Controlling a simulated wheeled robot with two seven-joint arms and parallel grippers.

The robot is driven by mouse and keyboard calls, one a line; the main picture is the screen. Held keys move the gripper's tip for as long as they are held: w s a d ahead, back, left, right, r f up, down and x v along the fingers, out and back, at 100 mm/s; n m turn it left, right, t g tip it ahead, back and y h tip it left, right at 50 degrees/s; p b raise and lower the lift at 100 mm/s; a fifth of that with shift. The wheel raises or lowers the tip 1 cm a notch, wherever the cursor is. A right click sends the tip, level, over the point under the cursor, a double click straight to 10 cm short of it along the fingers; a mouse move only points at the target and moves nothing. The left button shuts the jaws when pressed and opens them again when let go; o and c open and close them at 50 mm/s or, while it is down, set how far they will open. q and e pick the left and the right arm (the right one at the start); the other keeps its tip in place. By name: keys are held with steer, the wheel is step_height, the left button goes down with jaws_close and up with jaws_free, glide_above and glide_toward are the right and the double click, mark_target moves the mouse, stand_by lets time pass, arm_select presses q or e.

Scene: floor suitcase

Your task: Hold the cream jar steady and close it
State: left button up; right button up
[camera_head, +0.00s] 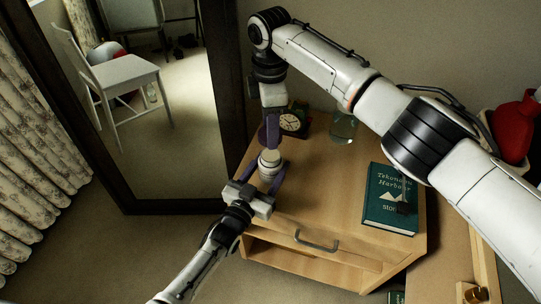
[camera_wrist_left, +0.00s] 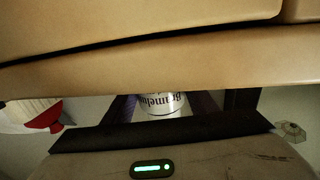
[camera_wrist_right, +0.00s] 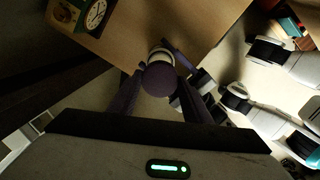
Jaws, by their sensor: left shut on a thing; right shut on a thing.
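The cream jar (camera_head: 269,168) is white with a pale top and stands upright above the front left of the cabinet top. My left gripper (camera_head: 264,187) is shut around its body from the front. In the left wrist view the jar's lettered label (camera_wrist_left: 162,104) shows between the fingers. My right gripper (camera_head: 271,136) comes down from above, shut on the purple round lid (camera_wrist_right: 158,79). The lid is over the jar, with the jar's white rim (camera_wrist_right: 161,55) showing beyond it. In the head view the lid is mostly hidden by the fingers and appears apart from the jar.
The wooden cabinet (camera_head: 330,185) carries a dark clock (camera_head: 291,122), a glass (camera_head: 343,127) and a green book (camera_head: 391,198). A tall framed mirror (camera_head: 228,90) stands at the left. A red object (camera_head: 516,128) is at the far right. The cabinet top's middle is clear.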

glide_above(271, 155)
steer(key=shift+f, duration=2.25)
steer(key=shift+f, duration=0.9)
steer(key=shift+f, duration=0.55)
steer(key=m, duration=0.4)
steer(key=shift+a+m, duration=0.1)
steer(key=shift+m, duration=0.2)
steer(key=m, duration=1.3)
steer(key=shift+m, duration=0.4)
steer(key=m, duration=0.5)
